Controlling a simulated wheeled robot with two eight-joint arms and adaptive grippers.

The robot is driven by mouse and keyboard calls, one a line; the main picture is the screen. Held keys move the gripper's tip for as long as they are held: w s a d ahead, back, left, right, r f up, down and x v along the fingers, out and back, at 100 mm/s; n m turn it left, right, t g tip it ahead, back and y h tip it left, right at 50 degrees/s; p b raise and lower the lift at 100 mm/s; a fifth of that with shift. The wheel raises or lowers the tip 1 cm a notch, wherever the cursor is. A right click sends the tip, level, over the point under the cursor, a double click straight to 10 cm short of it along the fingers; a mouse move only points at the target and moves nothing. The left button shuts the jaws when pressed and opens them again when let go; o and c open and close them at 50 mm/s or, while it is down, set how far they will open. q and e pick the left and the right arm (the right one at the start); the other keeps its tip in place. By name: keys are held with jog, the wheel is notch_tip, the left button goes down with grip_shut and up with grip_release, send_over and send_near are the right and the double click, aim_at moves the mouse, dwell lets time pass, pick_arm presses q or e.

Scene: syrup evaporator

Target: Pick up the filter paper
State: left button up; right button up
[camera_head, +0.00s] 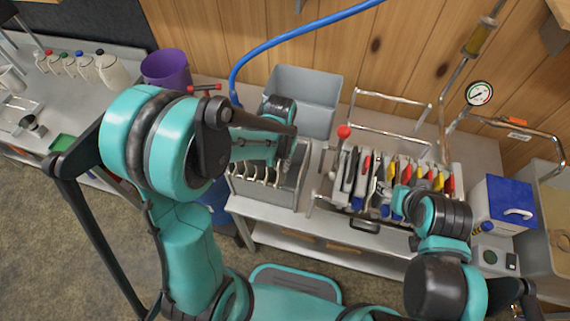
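A grey metal rack (234,188) on the steel bench holds several thin pale upright pieces (262,174). They may be filter paper, but I cannot make this out for sure. My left gripper (291,158) points down at the rack's right part, partly hidden by my own arm; whether its fingers are open, and whether they touch anything, does not show. To the right stands a press with a row of red, yellow, black and white plates (413,172). My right wrist is at the front right of this row; its fingers are hidden.
A grey bin (310,90) stands behind the rack. A purple bucket (166,68) and several white jugs (108,70) are on the left. A blue-topped box (508,200) stands right. Metal pipes, a gauge (479,93) and a blue hose (290,36) run behind.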

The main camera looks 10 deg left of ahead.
pick_arm(q)
jog(key=shift+c, duration=0.3)
grip_shut()
jog(key=shift+r, duration=0.15)
notch_tip(320, 180, up, 18)
jog(key=p, duration=0.4)
jog(key=shift+p, duration=0.35)
